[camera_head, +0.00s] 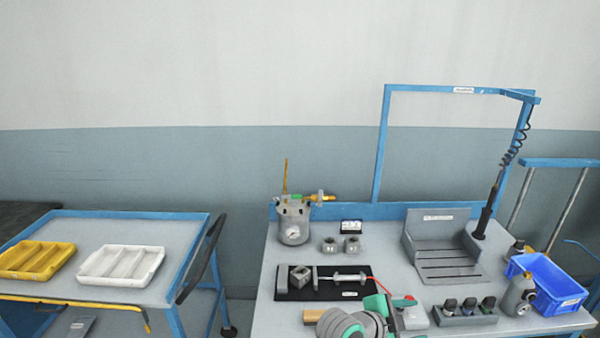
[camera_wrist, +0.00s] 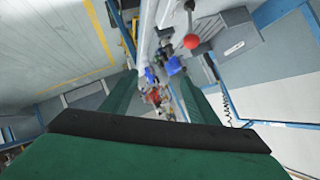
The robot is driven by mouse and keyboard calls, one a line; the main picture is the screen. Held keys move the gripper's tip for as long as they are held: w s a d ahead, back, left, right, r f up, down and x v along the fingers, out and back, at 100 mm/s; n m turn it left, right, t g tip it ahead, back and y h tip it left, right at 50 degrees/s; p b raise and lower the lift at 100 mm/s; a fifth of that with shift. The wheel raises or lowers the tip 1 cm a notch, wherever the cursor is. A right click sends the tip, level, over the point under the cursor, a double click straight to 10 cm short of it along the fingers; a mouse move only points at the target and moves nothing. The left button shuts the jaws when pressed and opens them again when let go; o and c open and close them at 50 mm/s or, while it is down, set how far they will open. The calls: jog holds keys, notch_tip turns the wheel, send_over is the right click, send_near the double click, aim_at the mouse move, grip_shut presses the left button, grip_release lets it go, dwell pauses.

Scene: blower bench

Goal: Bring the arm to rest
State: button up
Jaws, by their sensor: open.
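My gripper (camera_wrist: 158,92) shows in the wrist view as two green fingers standing apart, with a dark bar across their base. No object is held between them; the room behind shows through the gap. In the head view, grey and teal parts of my arm (camera_head: 352,326) show low in the middle, in front of the bench (camera_head: 262,300). I cannot make out the fingertips there.
The bench holds a grey pot with a gauge (camera_head: 294,222), a black plate with a clamp (camera_head: 325,291), a grey slotted fixture (camera_head: 440,258) and a blue bin (camera_head: 546,284). A blue trolley (camera_head: 190,228) with yellow (camera_head: 36,261) and white (camera_head: 121,266) trays stands left.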

jog(key=s+a+f+n+t+y, duration=0.45)
jog(key=s+a+f+n, duration=0.25)
jog(key=s+n, duration=0.25)
jog(key=s+a+f+n+t+y, duration=0.4)
jog(key=s+a+f+n+t, duration=0.25)
jog(key=s+a+n, duration=0.35)
jog(key=s+a, duration=0.3)
jog(key=s, duration=0.3)
jog(key=s+a+r+y, duration=0.1)
jog(key=s+a, duration=0.3)
jog(key=s, duration=0.3)
jog(key=s+a+r+g+y, duration=0.1)
jog(key=s+a, duration=0.2)
jog(key=s, duration=0.3)
jog(key=shift+s+a, duration=0.15)
jog(key=shift+a, duration=0.1)
jog(key=shift+n+y, duration=0.25)
